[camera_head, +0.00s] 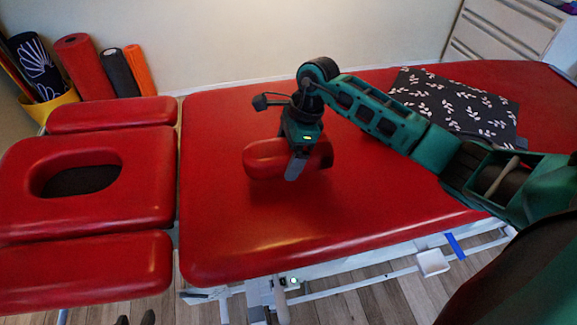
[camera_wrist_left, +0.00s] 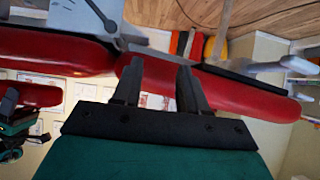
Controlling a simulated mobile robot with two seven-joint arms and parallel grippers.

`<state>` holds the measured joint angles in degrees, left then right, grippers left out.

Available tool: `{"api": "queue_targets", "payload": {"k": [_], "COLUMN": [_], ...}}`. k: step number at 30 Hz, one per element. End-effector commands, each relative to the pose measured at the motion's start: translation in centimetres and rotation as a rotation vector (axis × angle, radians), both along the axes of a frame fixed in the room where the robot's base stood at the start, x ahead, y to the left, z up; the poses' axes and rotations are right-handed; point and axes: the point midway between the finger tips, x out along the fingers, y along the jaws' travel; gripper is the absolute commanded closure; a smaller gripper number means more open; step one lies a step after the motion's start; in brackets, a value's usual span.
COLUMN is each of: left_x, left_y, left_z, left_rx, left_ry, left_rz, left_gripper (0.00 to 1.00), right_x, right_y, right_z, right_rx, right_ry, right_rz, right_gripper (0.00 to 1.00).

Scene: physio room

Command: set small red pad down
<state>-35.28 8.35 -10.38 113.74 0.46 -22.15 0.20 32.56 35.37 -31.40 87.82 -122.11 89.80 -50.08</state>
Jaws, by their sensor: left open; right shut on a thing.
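The small red pad (camera_head: 265,160) is a rounded red block above the middle of the red treatment table (camera_head: 340,215). My right gripper (camera_head: 297,165) comes from above and is shut on it, hiding part of its front. A shadow lies on the table under the pad. In the left wrist view, which looks upside down, the pad (camera_wrist_left: 40,95) shows at the left, with a gap between it and the table. My left gripper (camera_wrist_left: 160,78) is open and empty beside the table; two dark tips (camera_head: 136,319) show at the bottom edge of the head view.
A dark leaf-patterned cloth (camera_head: 455,103) lies on the table at the right. The headrest (camera_head: 150,205) with its face hole is at the left. Rolled mats (camera_head: 84,65) stand in a yellow basket (camera_head: 50,106) at the back left. The table's front left is clear.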

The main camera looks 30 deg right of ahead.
Motion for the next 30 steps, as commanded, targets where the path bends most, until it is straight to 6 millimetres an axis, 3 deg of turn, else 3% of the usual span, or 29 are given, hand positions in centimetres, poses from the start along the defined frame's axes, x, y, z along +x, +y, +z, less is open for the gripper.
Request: {"api": "queue_targets", "payload": {"k": [10, 22, 23, 25, 30], "left_x": [0.2, 0.3, 0.3, 0.3, 0.3], "left_y": [-0.2, -0.3, -0.3, -0.3, -0.4], "left_z": [-0.2, -0.2, -0.1, -0.1, -0.1], "left_rx": [-0.005, -0.008, -0.007, -0.007, -0.007], "left_ry": [-0.003, -0.007, -0.005, -0.003, -0.003], "left_rz": [-0.002, -0.003, -0.003, -0.004, -0.004], "left_gripper": [0.57, 0.57, 0.57, 0.57, 0.57], "right_x": [-0.1, 0.0, 0.0, 0.0, 0.0], "right_y": [0.1, 0.0, 0.0, 0.0, 0.0], "right_z": [-4.1, -4.8, -4.7, -4.7, -4.7], "right_rx": [0.002, 0.000, 0.000, 0.000, 0.000], "right_ry": [0.003, 0.000, 0.000, 0.001, 0.001], "right_rz": [0.000, 0.001, 0.001, 0.001, 0.001], "right_gripper": [0.44, 0.44, 0.06, 0.00, 0.00]}}
